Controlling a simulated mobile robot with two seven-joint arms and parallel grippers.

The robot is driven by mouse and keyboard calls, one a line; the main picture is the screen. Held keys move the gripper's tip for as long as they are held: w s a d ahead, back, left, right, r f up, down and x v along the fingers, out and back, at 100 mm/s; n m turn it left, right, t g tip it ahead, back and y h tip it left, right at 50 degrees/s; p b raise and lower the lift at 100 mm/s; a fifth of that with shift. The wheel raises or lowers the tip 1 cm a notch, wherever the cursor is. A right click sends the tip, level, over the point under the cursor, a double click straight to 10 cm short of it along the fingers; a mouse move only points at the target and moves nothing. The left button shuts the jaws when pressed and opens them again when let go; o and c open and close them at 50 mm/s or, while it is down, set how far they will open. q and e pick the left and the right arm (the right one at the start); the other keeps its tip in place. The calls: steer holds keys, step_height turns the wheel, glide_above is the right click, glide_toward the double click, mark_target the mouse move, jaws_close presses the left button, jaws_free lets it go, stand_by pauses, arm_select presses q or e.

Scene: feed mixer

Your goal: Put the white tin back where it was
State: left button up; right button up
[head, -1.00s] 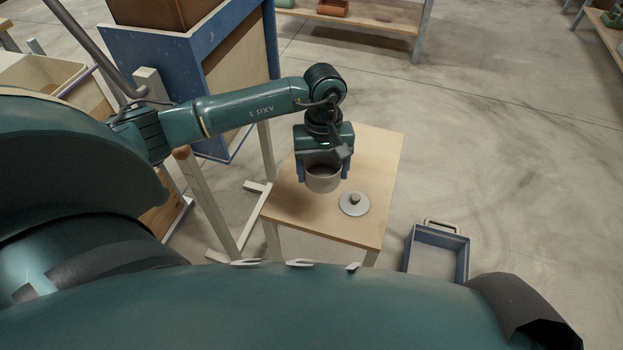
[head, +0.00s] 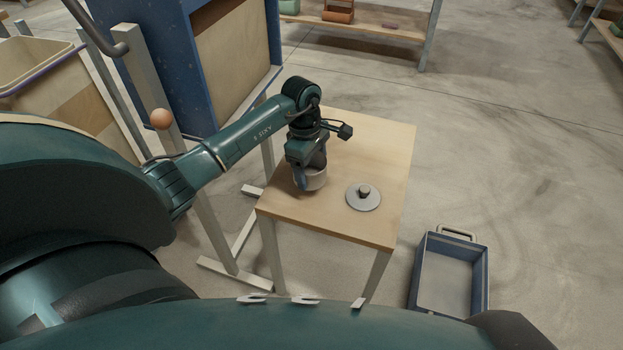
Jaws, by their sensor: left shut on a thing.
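The white tin (head: 316,181) is at the left part of a small wooden table (head: 372,145). My left gripper (head: 309,180) is over it and shut on it, with the fingers reaching down its sides and hiding part of it. The tin looks upright and close to the table top; I cannot tell whether it touches. A round grey lid with a dark knob (head: 363,196) lies on the table to the right of the tin, apart from it. My right gripper is not in view.
A blue tray with a handle (head: 450,275) sits on the floor right of the table. A tall blue-framed machine (head: 170,60) stands behind left, with a cream bin (head: 32,62) beside it. The right and back of the table top are clear.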

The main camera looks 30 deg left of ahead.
arm_select(q)
steer(key=shift+f, duration=1.8)
steer(key=shift+f+b, duration=0.1)
steer(key=shift+b, duration=0.25)
steer(key=shift+f, duration=0.15)
steer(key=o, duration=1.1)
steer(key=shift+c, duration=0.2)
